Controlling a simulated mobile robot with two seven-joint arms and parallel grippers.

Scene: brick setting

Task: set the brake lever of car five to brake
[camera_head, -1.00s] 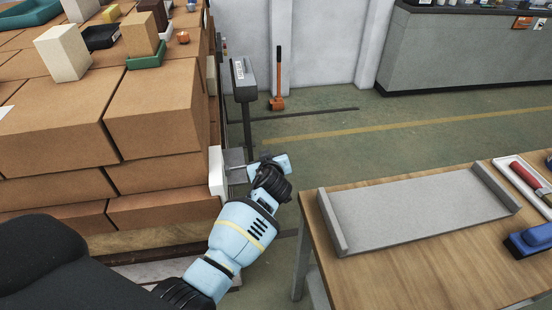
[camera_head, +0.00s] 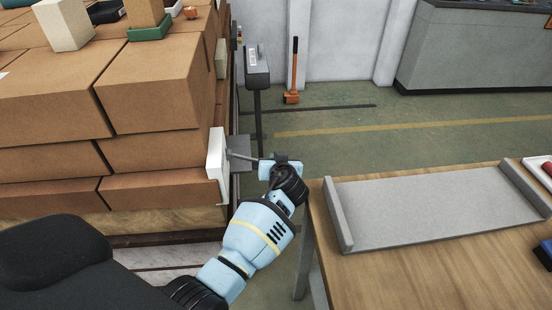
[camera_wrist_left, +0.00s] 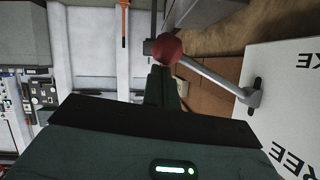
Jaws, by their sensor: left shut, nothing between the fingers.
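The brake lever is a thin grey rod (camera_wrist_left: 215,78) with a red ball knob (camera_wrist_left: 167,49). Its foot sits in a slot of a white plate (camera_wrist_left: 285,95), whose lettering is partly cut off, with "KE" at one end and "REE" at the other. In the head view the white plate (camera_head: 216,158) stands at the side of the brick stack, and the rod (camera_head: 244,156) reaches toward my left gripper (camera_head: 266,166). In the left wrist view my left gripper (camera_wrist_left: 163,75) is shut and empty, its fingertips right at the knob; I cannot tell if they touch.
Large brown bricks (camera_head: 155,85) are stacked at the left. A grey box on a post (camera_head: 256,65) and an orange hammer (camera_head: 292,75) are behind. A wooden table (camera_head: 400,280) with a grey tray (camera_head: 435,212) stands close to the right of my left arm.

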